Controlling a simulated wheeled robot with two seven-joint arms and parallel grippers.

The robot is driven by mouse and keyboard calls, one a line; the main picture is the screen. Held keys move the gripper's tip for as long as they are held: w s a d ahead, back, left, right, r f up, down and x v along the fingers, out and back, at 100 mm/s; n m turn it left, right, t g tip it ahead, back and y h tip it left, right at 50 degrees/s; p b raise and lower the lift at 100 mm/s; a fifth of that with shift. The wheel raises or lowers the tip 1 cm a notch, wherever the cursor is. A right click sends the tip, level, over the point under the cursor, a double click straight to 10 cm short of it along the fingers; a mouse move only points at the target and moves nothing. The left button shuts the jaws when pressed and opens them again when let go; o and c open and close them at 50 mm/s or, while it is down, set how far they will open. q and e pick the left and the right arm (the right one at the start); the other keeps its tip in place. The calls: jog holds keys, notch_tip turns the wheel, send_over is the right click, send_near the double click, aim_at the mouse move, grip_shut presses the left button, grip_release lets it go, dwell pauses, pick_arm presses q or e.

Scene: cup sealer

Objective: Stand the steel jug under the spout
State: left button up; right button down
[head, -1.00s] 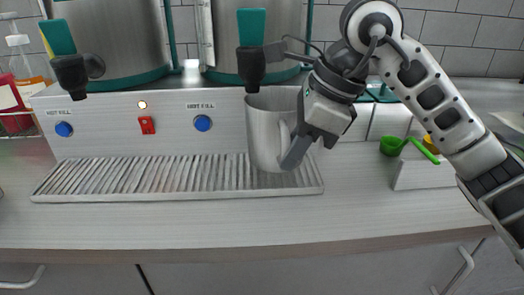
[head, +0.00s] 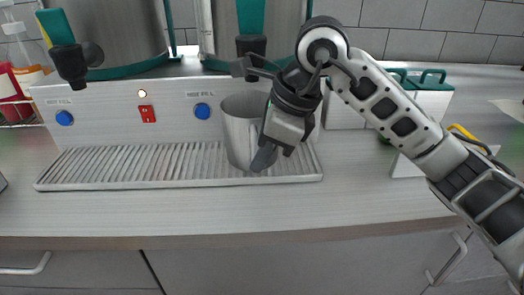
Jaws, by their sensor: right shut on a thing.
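The steel jug (head: 238,135) is a plain cylinder, upright, at the right part of the ribbed drip tray (head: 110,168). My right gripper (head: 258,150) is shut on its right side, at the handle, which the fingers mostly hide. The jug's base overlaps the tray; I cannot tell whether it touches. The black spout (head: 251,46) with a teal lever hangs behind and above the jug, slightly right of its middle. A second spout (head: 70,65) is at the left. My left gripper is not in view.
The dispenser's front panel (head: 100,125) stands behind the tray, with blue buttons and a red switch. White containers with teal lids (head: 432,95) stand at the right back. Bottles (head: 25,60) are at the far left. The counter front (head: 180,215) is clear.

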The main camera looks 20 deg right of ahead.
jog(key=c, duration=1.4)
grip_release()
jog(key=shift+c, duration=0.2)
jog(key=v, duration=1.2)
jog(key=shift+r, duration=0.15)
